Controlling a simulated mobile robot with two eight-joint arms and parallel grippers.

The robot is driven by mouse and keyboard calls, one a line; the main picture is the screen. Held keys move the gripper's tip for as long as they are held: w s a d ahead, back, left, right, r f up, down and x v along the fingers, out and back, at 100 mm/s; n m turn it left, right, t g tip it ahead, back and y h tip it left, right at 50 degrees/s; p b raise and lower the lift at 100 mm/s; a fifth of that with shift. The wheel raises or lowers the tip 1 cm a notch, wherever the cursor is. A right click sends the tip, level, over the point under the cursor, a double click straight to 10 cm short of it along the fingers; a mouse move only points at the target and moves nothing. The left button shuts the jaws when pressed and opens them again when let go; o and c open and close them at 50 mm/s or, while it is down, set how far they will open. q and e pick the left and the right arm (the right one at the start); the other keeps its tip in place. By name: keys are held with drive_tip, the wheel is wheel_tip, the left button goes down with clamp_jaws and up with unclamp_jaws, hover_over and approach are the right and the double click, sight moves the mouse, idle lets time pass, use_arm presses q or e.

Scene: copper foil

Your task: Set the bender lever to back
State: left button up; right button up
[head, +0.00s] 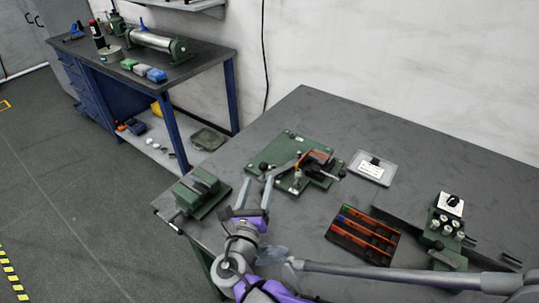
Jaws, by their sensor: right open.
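The bender is a green plate (291,143) with bolts and metal fittings, on the grey workbench. A grey lever arm (283,165) runs across it to a black knob (263,166) at its left edge. An orange-brown copper-coloured piece (320,156) shows near the bender's middle. A second dark handle (341,173) sticks out on the right. My right gripper (257,181) is open and empty, its two grey fingers pointing at the bender's left side. The black knob appears just beyond and between the fingertips; contact cannot be told.
A green vise-like block (196,188) stands close left of my gripper. A tray of coloured tools (365,236), a clear case (371,168) and a green switch device (445,222) lie to the right. The workbench (310,105) is clear behind the bender.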

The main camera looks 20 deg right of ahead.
drive_tip(key=shift+w+f, duration=0.15)
drive_tip(key=shift+f, duration=0.35)
drive_tip(key=b+x, duration=0.1)
drive_tip(key=x, duration=0.9)
drive_tip(key=shift+w+d+r, duration=0.1)
drive_tip(key=shift+w+d, duration=0.05)
drive_tip(key=shift+w, duration=0.1)
clamp_jaws()
idle(0.7)
